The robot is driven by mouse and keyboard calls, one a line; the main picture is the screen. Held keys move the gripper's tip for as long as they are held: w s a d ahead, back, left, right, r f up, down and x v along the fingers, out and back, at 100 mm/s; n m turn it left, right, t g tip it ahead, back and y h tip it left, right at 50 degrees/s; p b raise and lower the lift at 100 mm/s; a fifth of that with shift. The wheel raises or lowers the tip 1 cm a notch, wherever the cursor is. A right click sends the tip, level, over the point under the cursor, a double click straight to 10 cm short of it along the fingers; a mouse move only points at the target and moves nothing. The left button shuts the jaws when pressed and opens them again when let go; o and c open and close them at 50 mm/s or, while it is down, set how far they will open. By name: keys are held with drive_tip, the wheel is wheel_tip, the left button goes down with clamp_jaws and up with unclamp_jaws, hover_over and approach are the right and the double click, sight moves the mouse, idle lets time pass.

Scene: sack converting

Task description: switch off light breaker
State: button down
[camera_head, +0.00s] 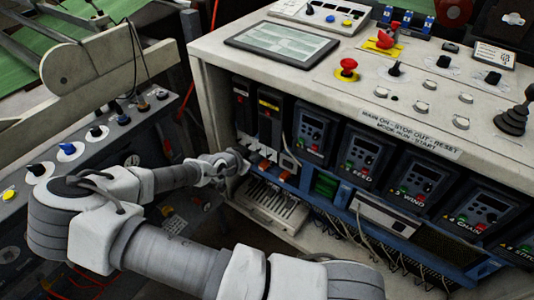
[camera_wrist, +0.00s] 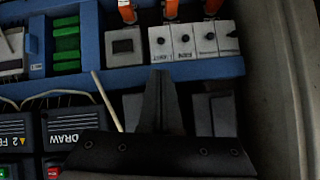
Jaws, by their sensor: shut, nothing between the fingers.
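In the wrist view, a row of pale breaker modules sits on a blue rail, appearing upside down. The light breaker (camera_wrist: 160,42) is a narrow white module with a small dark dot and an inverted label that seems to read LIGHT. An orange lever (camera_wrist: 170,10) shows at the top edge near it. My gripper (camera_wrist: 160,78) is shut and empty, its tip just below the light breaker in the picture; whether it touches cannot be told. In the head view, my gripper (camera_head: 241,162) is at the left end of the cabinet's open front, beside the orange levers (camera_head: 265,153).
A wider module with a dark window (camera_wrist: 123,46) and a green block (camera_wrist: 66,46) sit beside the breaker. Drive units (camera_head: 314,131) line the cabinet. The control desk (camera_head: 280,75) overhangs above, with a red button (camera_head: 348,66). A cabinet side wall (camera_wrist: 290,80) stands close by.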

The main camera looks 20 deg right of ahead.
sight(269, 157)
drive_tip(key=b+x, duration=0.5)
drive_tip(key=x, duration=0.5)
drive_tip(key=shift+s+a+f+p, duration=0.2)
drive_tip(key=shift+a+f+p, duration=0.2)
drive_tip(key=shift+p, duration=0.15)
idle(0.9)
drive_tip(key=shift+s+a+f, duration=0.15)
drive_tip(key=shift+a+f, duration=0.1)
drive_tip(key=shift+f, duration=0.1)
drive_tip(key=shift+r, duration=0.15)
drive_tip(key=shift+r+p, duration=0.7)
drive_tip(key=shift+p, duration=0.1)
drive_tip(key=shift+s+a+f, duration=0.1)
